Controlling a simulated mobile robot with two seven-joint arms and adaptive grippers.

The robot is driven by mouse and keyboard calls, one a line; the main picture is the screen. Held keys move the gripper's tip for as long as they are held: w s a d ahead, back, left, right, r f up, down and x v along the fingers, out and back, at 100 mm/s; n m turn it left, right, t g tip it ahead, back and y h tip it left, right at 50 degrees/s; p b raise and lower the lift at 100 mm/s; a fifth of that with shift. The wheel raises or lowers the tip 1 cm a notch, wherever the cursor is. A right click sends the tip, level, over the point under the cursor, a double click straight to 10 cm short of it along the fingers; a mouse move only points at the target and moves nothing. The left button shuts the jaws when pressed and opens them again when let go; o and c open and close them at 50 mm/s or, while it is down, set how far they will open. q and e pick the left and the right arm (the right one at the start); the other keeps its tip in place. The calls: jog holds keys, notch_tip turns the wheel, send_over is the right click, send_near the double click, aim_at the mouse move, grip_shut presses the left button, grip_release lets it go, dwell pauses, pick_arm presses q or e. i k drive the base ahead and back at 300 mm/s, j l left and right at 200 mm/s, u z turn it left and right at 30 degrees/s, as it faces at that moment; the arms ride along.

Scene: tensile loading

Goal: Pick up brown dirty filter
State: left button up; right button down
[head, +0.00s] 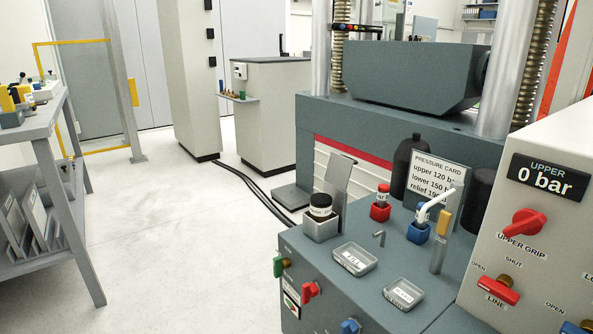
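I cannot make out a brown dirty filter in the head view. Two shallow grey trays with white labels lie on the grey machine bench: the left tray (341,248) and the right tray (389,292). Their labels are too small to read, and neither shows a filter. A jar with a black lid (320,202) stands in a metal holder (319,230) at the bench's back left. Neither of my grippers is in view.
A red holder (380,212), a blue holder (417,233) with a white tool and a small grey hook (379,238) stand on the bench. The control panel (540,200) rises at right. A grey shelf table (40,124) stands left, with open floor between.

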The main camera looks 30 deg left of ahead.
aim_at(321, 203)
jog(key=u, duration=1.85)
jog(key=i+j+u, duration=0.25)
jog(key=u, duration=0.15)
jog(key=i+u, duration=0.45)
jog(key=i+z, duration=0.35)
jog(key=i, duration=0.15)
jog(key=i+z, duration=0.35)
jog(key=i, duration=0.15)
jog(key=i+j+z, duration=0.2)
jog(key=i+z, duration=0.15)
jog(key=i+l+z, duration=0.15)
jog(key=i+z, duration=0.2)
jog(key=i, duration=0.15)
jog(key=i+z, duration=0.4)
jog(key=i+j+z, duration=0.2)
jog(key=i+z, duration=0.15)
jog(key=i, duration=0.25)
jog(key=i+j+z, duration=0.1)
jog(key=i+z, duration=0.25)
jog(key=i, duration=1.35)
jog(key=i+z, duration=0.35)
jog(key=i+j+z, duration=0.15)
jog(key=i+z, duration=0.2)
jog(key=i+j+z, duration=0.15)
jog(key=z, duration=0.2)
jog(key=i+z, duration=0.1)
jog(key=z, duration=1.75)
